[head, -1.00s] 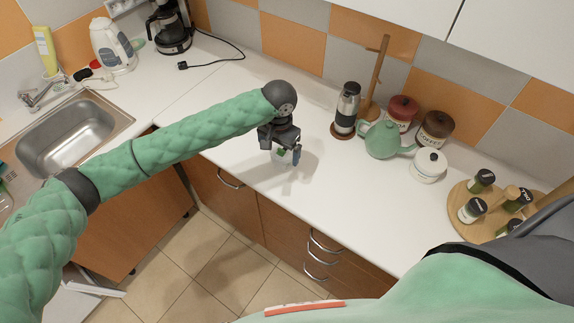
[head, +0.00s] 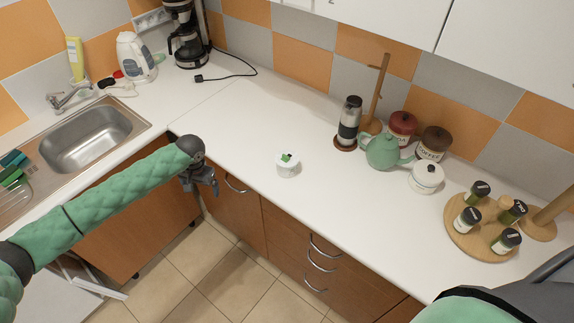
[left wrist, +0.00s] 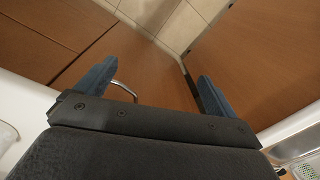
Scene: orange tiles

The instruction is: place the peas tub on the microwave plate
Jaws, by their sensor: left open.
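The peas tub (head: 288,165), a small white tub with a green mark on its lid, stands upright on the white counter (head: 240,125) near its front edge. My left gripper (head: 207,188) is to the left of the tub, off the counter's front edge and apart from the tub. In the left wrist view its two blue-grey fingers (left wrist: 152,82) are spread with nothing between them, facing the wooden cabinet fronts and floor. The microwave plate is not in view. My right gripper is not in view.
A teapot (head: 385,150), a grinder (head: 349,122), canisters and a round wooden spice rack (head: 480,228) stand to the right. The sink (head: 90,138), kettle (head: 136,58) and coffee maker (head: 186,40) are at the left. The counter around the tub is clear.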

